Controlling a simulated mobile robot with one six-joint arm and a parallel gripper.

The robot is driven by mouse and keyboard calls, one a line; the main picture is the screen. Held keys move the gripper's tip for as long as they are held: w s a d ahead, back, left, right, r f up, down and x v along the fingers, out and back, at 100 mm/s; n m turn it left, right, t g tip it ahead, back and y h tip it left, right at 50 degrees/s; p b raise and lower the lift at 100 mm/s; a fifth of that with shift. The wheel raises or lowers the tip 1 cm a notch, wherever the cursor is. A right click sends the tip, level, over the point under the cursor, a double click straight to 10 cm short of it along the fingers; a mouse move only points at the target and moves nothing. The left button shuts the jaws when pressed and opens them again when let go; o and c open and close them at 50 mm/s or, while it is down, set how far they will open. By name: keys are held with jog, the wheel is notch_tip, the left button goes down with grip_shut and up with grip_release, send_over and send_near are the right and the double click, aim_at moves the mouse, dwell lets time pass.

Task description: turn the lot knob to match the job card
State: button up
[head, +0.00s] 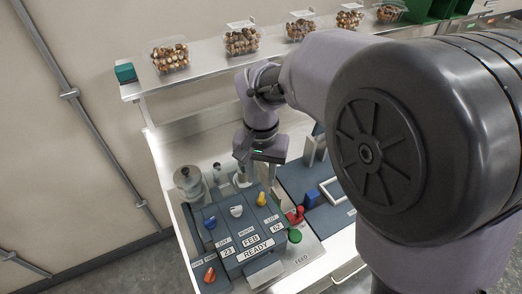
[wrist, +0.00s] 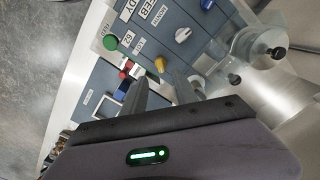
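The yellow lot knob (head: 261,199) sits at the right of the blue-grey console (head: 222,219). In the wrist view the yellow lot knob (wrist: 150,79) shows between the tips of my gripper (wrist: 155,77). Gaps show beside the knob, so the fingers look open. In the head view my gripper (head: 250,172) hangs behind the console, above the knob's far side. The display windows (head: 250,240) read 23, FEB and 62, with READY below. I cannot pick out a job card in either view.
The white month knob (head: 236,211) and blue day knob (head: 210,222) stand left of the lot knob. A red lever (head: 295,215) and green button (head: 295,236) lie to its right. A metal canister (head: 188,181) stands behind left. Filled clamshells (head: 170,58) line the shelf above.

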notch_tip(320, 180, up, 8)
jog(key=p, duration=0.2)
jog(key=shift+r, duration=0.2)
jog(key=s+d+f+m+t+y+b, duration=0.1)
jog(key=s+d+f+t+b, duration=0.1)
jog(key=s+d+b, duration=0.3)
jog(key=s+d+f+m+t+y+b, duration=0.1)
jog(key=s+d+f+t+b, duration=0.2)
jog(key=s+d+b, duration=0.2)
jog(key=s+d, duration=0.3)
jog(key=s, duration=0.2)
jog(key=shift+s+m+t, duration=0.3)
jog(key=shift+s+t, duration=0.1)
